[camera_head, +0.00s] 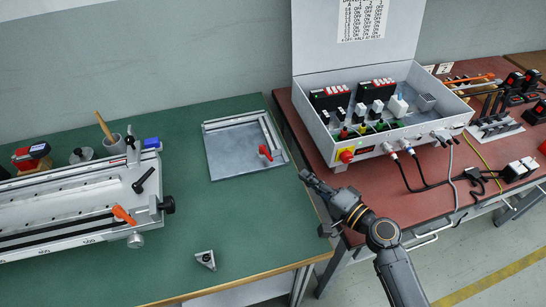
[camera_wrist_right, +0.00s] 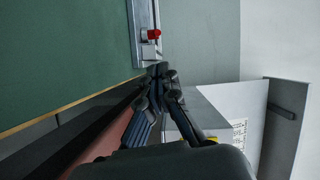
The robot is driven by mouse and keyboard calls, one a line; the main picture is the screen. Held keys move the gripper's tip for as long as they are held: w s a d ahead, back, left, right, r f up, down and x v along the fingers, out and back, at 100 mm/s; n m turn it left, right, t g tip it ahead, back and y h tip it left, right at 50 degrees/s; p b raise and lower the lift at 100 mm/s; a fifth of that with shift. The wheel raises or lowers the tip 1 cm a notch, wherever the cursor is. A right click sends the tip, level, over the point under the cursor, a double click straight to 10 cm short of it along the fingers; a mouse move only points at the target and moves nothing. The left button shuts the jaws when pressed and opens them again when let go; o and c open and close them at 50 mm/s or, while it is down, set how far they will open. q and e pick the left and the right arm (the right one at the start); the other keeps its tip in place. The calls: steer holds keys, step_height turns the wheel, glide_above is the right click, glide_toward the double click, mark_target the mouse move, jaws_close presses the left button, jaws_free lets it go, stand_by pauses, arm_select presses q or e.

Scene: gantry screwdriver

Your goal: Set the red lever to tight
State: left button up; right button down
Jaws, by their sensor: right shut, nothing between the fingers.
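The red lever (camera_head: 265,153) stands on the rail along the right side of a grey metal plate (camera_head: 228,155), which lies on the green table. In the right wrist view the red lever (camera_wrist_right: 154,35) shows at the top, just beyond my fingertips. My right gripper (camera_head: 306,177) is shut and empty. It is to the right of and in front of the lever, near the table's right edge, and apart from it. In the wrist view the fingertips (camera_wrist_right: 158,70) are together. My left gripper is not in view. I cannot read any tight marking.
A long metal gantry (camera_head: 75,212) with an orange lever (camera_head: 124,215) fills the left of the green table (camera_head: 235,225). A small grey block (camera_head: 205,260) lies at the front. An open electrical box (camera_head: 330,142) stands on the red table to the right. The green table's middle is clear.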

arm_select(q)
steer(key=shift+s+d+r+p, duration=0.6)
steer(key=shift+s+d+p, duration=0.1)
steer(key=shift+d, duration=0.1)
arm_select(e)
steer(key=x, duration=1)
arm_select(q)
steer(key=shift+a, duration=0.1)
arm_select(e)
steer(key=shift+s, duration=0.15)
